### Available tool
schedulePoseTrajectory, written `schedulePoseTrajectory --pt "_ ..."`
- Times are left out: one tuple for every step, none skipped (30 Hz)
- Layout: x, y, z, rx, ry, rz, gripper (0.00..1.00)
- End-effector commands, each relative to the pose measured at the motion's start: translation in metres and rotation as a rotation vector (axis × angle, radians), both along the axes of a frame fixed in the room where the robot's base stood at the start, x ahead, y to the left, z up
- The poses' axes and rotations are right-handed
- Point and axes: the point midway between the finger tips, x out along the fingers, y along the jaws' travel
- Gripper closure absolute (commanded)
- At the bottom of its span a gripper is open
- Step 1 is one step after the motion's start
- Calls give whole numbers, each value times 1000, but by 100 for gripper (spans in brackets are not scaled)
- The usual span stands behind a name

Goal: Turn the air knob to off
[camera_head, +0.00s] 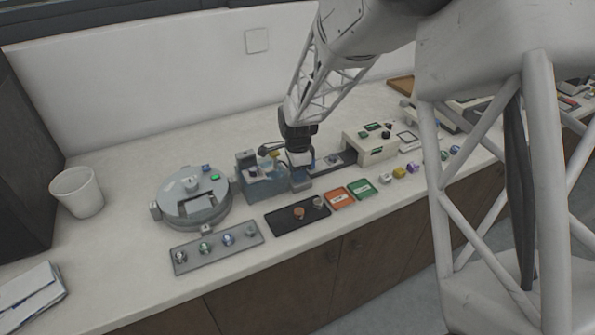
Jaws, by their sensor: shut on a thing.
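The mounting press (264,186) is a blue-grey unit with a dark block at its left and a yellow part on top, in the middle of the counter. My gripper (300,174) reaches down from above to the right end of the press. It is shut on a small part there. My fingers hide that part, and I cannot make out whether it is the air knob. No knob pointer or off mark is readable at this size.
A round grey device (192,208) stands left of the press. In front are a grey tray (185,246) with several small pieces, a black tray (284,222), an orange tray (338,203) and a green tray (359,195). A beige box (352,150) stands right. A white cup (80,193) is far left.

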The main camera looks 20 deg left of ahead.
Motion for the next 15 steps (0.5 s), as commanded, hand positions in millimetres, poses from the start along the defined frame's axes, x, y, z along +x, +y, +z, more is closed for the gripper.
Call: schedulePoseTrajectory --pt "0 -1 1 0 0 35 93" --pt "0 -1 0 0 0 60 93" --pt "0 -1 0 0 0 93 93" --pt "0 -1 0 0 0 117 93" --pt "0 0 0 0 0 140 93" --pt "0 0 0 0 0 171 93" --pt "0 0 0 0 0 194 93" --pt "0 -1 0 0 0 216 93" --pt "0 -1 0 0 0 244 93" --pt "0 -1 0 0 0 263 93" --pt "0 -1 0 0 0 281 93" --pt "0 -1 1 1 -1 304 93" --pt "0 -1 1 1 -1 319 93" --pt "0 -1 1 1 -1 334 93" --pt "0 -1 1 1 -1 349 93"
